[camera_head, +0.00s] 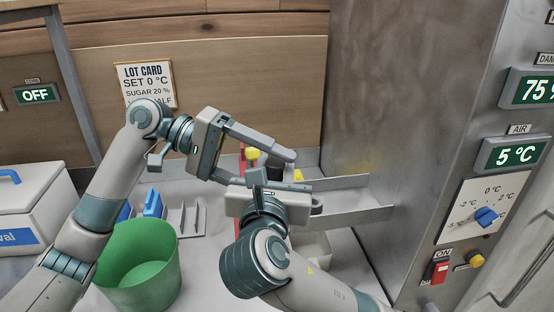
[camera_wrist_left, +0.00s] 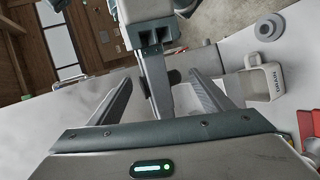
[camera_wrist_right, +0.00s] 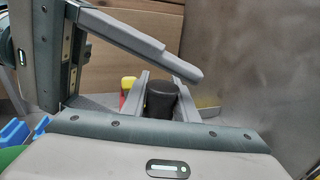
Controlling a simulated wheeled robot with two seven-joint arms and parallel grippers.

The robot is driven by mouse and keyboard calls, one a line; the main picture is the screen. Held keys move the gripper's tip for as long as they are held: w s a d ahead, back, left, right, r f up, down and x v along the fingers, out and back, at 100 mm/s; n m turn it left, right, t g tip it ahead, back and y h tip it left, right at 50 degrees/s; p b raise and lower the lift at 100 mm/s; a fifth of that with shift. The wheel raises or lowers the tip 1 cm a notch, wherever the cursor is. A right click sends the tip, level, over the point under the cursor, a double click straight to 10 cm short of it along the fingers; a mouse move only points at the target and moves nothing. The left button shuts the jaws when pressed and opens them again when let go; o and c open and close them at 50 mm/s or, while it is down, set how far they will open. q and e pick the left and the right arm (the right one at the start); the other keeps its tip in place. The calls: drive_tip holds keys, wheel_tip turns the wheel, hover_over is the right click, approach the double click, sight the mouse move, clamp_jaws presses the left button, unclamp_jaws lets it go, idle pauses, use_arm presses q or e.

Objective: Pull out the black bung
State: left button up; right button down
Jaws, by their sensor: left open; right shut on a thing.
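The black bung (camera_wrist_right: 162,98) is a dark, rounded cylinder standing between my right gripper's fingers in the right wrist view. My right gripper (camera_wrist_right: 163,88) is shut on it. In the head view the bung is mostly hidden behind the two grippers, and what it sits in cannot be seen. My left gripper (camera_head: 265,168) is open and empty, its fingers reaching across just above and beyond the right gripper. In the left wrist view the open left fingers (camera_wrist_left: 160,78) point towards the right gripper's body.
A red object with a yellow top (camera_head: 252,153) stands close behind the grippers. A metal trough (camera_head: 350,210) runs to the steel cabinet (camera_head: 400,80) on the right. A green bucket (camera_head: 140,265) and white box (camera_head: 35,200) are on the left. A white DRAIN cup (camera_wrist_left: 262,82) stands nearby.

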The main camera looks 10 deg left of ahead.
use_arm(q)
drive_tip(key=s+v, duration=0.1)
drive_tip(key=v, duration=1)
drive_tip(key=shift+w+a, duration=0.25)
drive_tip(key=shift+w, duration=0.2)
drive_tip(key=shift+r, duration=0.1)
